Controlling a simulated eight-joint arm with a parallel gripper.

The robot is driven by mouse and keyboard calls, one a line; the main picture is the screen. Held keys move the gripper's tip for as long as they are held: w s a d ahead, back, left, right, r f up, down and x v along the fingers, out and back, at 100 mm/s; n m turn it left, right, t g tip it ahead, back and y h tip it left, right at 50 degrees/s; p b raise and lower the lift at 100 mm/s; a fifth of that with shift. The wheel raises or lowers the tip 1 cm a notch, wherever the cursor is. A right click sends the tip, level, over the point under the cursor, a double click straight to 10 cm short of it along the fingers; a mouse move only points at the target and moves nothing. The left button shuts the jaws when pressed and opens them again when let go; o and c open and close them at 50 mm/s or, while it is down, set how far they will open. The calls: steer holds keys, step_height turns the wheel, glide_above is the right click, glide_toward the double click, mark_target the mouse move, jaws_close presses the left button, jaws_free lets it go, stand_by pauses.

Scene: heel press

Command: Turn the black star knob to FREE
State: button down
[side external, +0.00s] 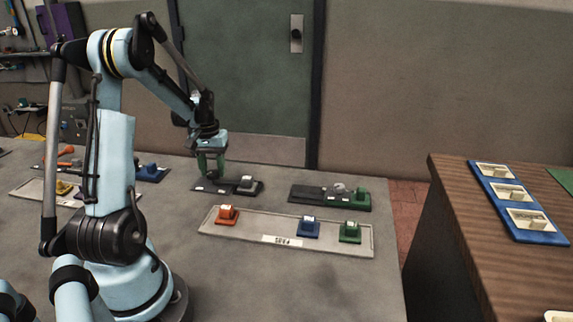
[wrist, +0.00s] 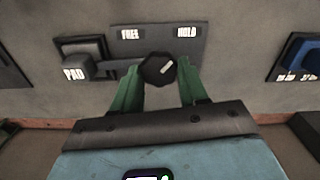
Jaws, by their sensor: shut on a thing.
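The black star knob (wrist: 158,69) sits on a dark grey panel (wrist: 205,50) in the wrist view. A white mark on the knob points to the upper right, toward the HOLD label (wrist: 187,32). The FREE label (wrist: 130,34) is at the upper left of the knob. My gripper (wrist: 160,78) has its green fingers on either side of the knob and is shut on it. In the side view my gripper (side external: 210,168) points down at the panel (side external: 223,186), and the knob is hidden there by the fingers.
A blue block (wrist: 302,57) is at the right. In the side view a pale tray (side external: 338,245) holds orange, blue and green blocks in front. A dark panel with a green block (side external: 362,196) stands right.

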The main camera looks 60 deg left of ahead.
steer(key=n, duration=0.4)
steer(key=shift+n, duration=0.3)
steer(key=n, duration=0.4)
steer(key=shift+s, duration=0.1)
steer(key=n, duration=0.5)
steer(key=shift+n, duration=1.9)
steer(key=c, duration=0.6)
jaws_free()
